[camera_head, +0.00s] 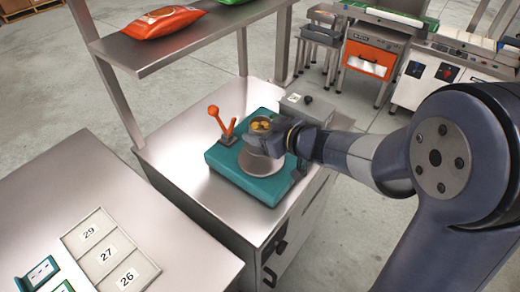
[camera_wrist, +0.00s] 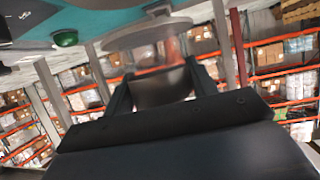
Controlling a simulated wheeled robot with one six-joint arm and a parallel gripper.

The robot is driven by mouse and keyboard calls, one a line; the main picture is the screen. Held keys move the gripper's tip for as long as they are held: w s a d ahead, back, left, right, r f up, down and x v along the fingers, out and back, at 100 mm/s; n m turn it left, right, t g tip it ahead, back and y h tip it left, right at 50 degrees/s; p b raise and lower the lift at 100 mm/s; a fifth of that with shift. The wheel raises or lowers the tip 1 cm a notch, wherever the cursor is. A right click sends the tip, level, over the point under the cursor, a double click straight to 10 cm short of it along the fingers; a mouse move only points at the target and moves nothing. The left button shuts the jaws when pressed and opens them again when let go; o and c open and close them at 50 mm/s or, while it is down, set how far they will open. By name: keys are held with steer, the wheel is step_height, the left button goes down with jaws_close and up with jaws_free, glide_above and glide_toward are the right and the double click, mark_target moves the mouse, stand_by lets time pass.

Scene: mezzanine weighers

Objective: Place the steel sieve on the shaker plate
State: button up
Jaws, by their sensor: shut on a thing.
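The teal shaker (camera_head: 225,168) stands on the steel bench, with a pale round shaker plate (camera_head: 258,167) on top. The plate also shows in the wrist view (camera_wrist: 148,34), at the upper middle. The steel sieve (camera_head: 260,122), a small round cup with something yellowish inside, is over the plate. My gripper (camera_head: 272,138) reaches in from the right and is shut on the sieve. In the wrist view the sieve's grey wall (camera_wrist: 163,88) sits between both fingers. My gripper hides part of the sieve and plate. I cannot tell whether the sieve touches the plate.
An orange lever (camera_head: 222,122) rises behind the shaker, and a grey box (camera_head: 308,108) stands at its back right. A shelf (camera_head: 190,38) with an orange bag (camera_head: 162,22) hangs above the bench. A table with a numbered tray (camera_head: 148,268) is at front left.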

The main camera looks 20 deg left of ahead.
steer(key=shift+f+b, duration=0.6)
steer(key=shift+f, duration=1.85)
steer(key=shift+f, duration=0.1)
steer(key=o, duration=1.2)
steer(key=shift+f, duration=0.1)
steer(key=shift+d+r, duration=0.1)
steer(key=shift+r, duration=0.2)
steer(key=p+v, duration=0.1)
steer(key=v, duration=1)
steer(key=shift+s+d+p, duration=0.3)
steer(key=shift+d+p, duration=0.05)
steer(key=shift+p, duration=0.05)
